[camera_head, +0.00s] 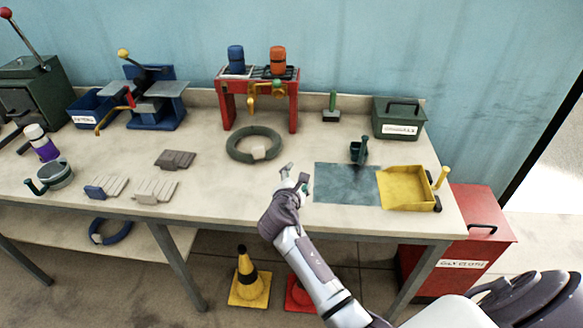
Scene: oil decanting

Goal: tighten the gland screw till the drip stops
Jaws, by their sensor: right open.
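A red stand (228,104) at the back middle of the bench carries a blue canister (236,58) and an orange canister (278,60). Brass tap fittings (251,98) with a small green knob hang at its front. The gland screw and any drip are too small to make out. My right gripper (295,177) is open over the bench near its front edge, in front of and to the right of the stand, well apart from the taps. A small green patch shows at its fingers; I cannot tell what it is. My left gripper is not in view.
A dark ring (234,150) with a pale block lies before the stand. Right are a dark mat (335,182), a yellow tray (405,188), a green cup (358,151) and a green box (398,118). Presses and grey pads (155,190) stand left. Cones (248,278) stand below.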

